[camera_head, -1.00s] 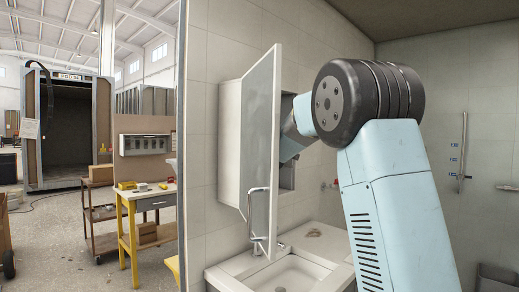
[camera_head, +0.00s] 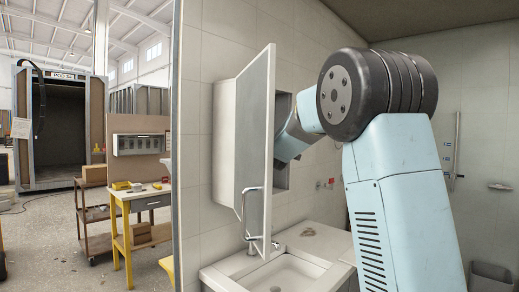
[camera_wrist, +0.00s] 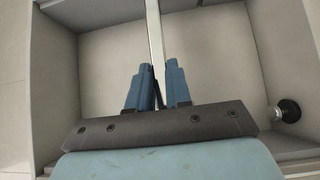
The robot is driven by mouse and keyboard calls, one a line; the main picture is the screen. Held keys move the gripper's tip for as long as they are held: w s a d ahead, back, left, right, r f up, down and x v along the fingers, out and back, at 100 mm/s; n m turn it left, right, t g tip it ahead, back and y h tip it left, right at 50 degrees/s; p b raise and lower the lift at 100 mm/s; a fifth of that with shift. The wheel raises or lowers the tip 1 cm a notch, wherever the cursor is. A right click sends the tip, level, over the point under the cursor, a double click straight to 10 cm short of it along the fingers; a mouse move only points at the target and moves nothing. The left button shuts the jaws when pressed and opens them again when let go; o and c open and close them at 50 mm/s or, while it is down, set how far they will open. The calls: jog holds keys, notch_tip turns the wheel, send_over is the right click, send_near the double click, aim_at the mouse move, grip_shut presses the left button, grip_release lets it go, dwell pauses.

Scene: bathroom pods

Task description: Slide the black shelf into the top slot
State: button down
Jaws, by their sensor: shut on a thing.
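In the wrist view my gripper (camera_wrist: 161,85) has two blue fingers closed on a thin strip (camera_wrist: 155,40). The strip looks like the shelf seen edge-on; it appears pale with a dark lower end, and its flat face does not show. It runs from the fingers toward the top of the picture, inside a pale box-like space that looks like the cabinet interior. The slots cannot be told apart. In the head view the wall cabinet (camera_head: 226,140) has its door (camera_head: 255,145) swung open. The door and my arm hide my gripper and the shelf there.
A round dark knob (camera_wrist: 287,110) stands at the right in the wrist view. Below the cabinet are a white sink (camera_head: 285,275) and a tall tap (camera_head: 250,215) close to the door. A yellow-legged workbench (camera_head: 140,195) stands at the left, outside the pod.

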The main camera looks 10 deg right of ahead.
jog(key=shift+s+d+r, duration=0.1)
jog(key=shift+s+d, duration=0.65)
jog(key=shift+s, duration=0.25)
jog(key=shift+s+d, duration=0.7)
jog(key=shift+s, duration=0.3)
jog(key=shift+s, duration=0.1)
dwell(1.2)
jog(key=shift+w+a, duration=0.8)
jog(key=shift+w, duration=0.3)
jog(key=shift+w+a, duration=0.85)
jog(key=shift+w, duration=0.3)
jog(key=shift+w+a, duration=0.8)
jog(key=shift+w, duration=0.3)
dwell(1.4)
